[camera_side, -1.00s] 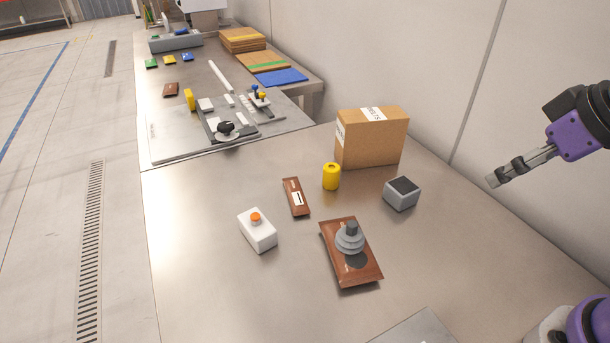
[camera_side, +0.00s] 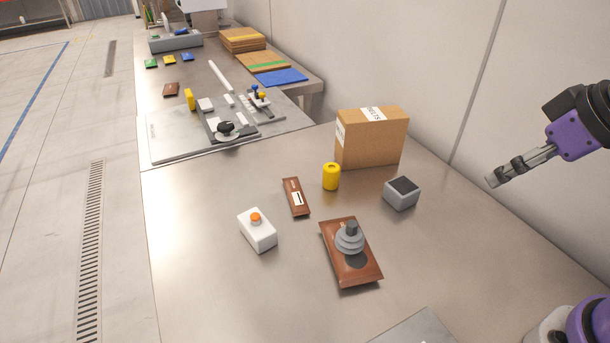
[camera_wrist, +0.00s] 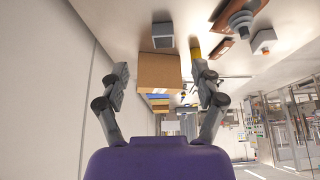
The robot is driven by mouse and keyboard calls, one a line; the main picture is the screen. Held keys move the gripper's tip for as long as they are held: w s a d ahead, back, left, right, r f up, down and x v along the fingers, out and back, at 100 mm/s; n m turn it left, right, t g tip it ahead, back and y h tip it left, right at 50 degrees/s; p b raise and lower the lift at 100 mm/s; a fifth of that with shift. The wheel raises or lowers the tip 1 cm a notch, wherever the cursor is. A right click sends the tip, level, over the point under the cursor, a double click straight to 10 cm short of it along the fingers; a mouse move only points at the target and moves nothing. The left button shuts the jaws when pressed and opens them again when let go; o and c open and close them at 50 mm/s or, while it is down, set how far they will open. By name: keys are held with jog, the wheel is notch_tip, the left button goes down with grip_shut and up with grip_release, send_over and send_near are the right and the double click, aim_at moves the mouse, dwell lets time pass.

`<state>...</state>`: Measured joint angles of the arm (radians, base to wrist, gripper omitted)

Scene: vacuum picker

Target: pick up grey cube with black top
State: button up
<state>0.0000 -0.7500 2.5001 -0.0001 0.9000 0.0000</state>
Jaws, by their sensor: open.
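The grey cube with a black top (camera_side: 401,194) sits on the metal table, in front of the cardboard box and right of the yellow cylinder.
A cardboard box (camera_side: 371,140) stands behind the cube, near the wall. A yellow cylinder (camera_side: 331,177), a brown packet (camera_side: 296,197), a white box with an orange button (camera_side: 257,232) and a larger brown packet (camera_side: 349,272) bearing a grey suction cup (camera_side: 349,241) lie leftward. The table right of the cube is clear.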

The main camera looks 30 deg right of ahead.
jog(key=shift+o, duration=0.7)
jog(key=g, duration=0.4)
send_over(404, 186)
jog(key=f, duration=1)
jog(key=shift+s+d+f, duration=0.25)
jog(key=shift+d, duration=0.05)
jog(key=f, duration=0.6)
jog(key=shift+w+a+f, duration=0.1)
jog(key=shift+w+a, duration=0.2)
jog(key=shift+w, duration=0.05)
jog(key=c, duration=1.3)
